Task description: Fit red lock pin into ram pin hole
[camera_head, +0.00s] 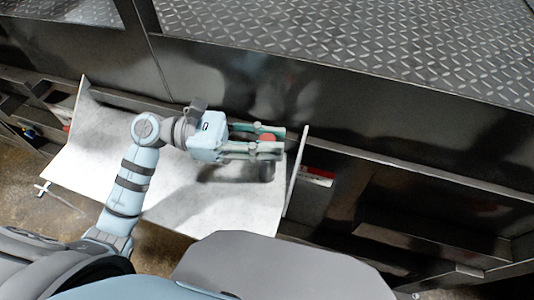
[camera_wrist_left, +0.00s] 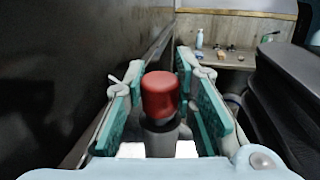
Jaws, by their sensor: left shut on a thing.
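The red lock pin shows its red cap in the head view (camera_head: 268,138) between the fingers of my left gripper (camera_head: 270,143). In the left wrist view the red cap (camera_wrist_left: 160,95) stands upright on a grey shaft (camera_wrist_left: 160,138), between the teal finger pads. My left gripper is shut on the pin and holds it above a white sheet-like surface (camera_head: 110,140). The pin's lower end is mostly hidden by the fingers. I cannot make out the ram pin hole in either view. My right gripper is not in view.
A dark metal wall (camera_head: 230,75) with a tread-plate top (camera_head: 350,35) runs behind the gripper. A thin white upright plate (camera_head: 297,170) stands just right of the fingertips. A red and white label (camera_head: 317,175) lies beyond it. A far counter (camera_wrist_left: 225,58) carries small items.

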